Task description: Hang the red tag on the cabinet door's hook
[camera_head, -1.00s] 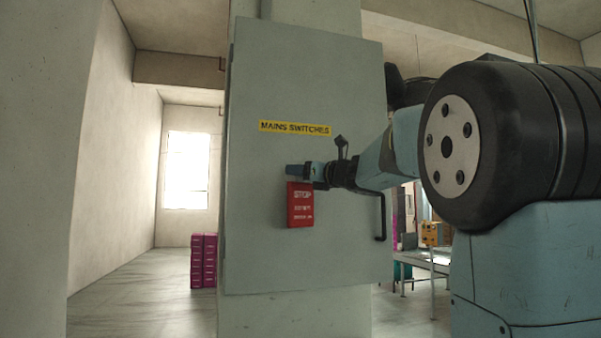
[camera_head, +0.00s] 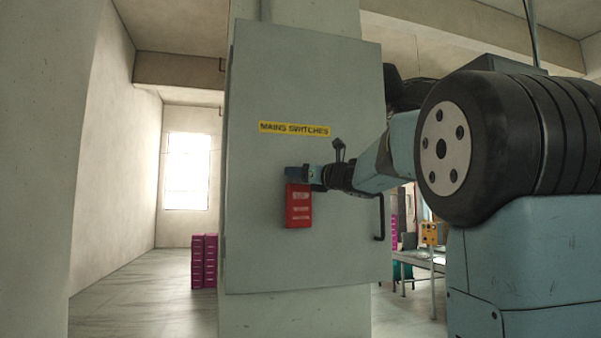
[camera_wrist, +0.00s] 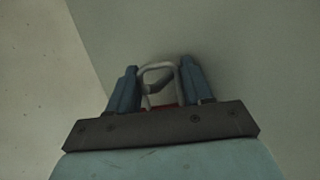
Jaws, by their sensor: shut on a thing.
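The red tag (camera_head: 298,208), with pale lettering, hangs upright below my gripper (camera_head: 298,173) in the head view, in front of the grey cabinet door (camera_head: 270,90). In the wrist view my gripper (camera_wrist: 158,80) has its blue fingers on either side of the tag's grey wire loop (camera_wrist: 160,67), with a sliver of red tag (camera_wrist: 163,106) below. A dark curved piece shows inside the loop, perhaps the door's hook (camera_wrist: 158,86). I cannot tell whether the loop rests on it. In the head view the hook is hidden behind the gripper.
A yellow "MAINS SWITCHES" label (camera_head: 295,128) is on the door above the gripper. A black door handle (camera_head: 380,218) stands out at the door's right edge. Magenta crates (camera_head: 204,260) stand on the floor at the left. A metal table (camera_head: 420,258) stands behind at the right.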

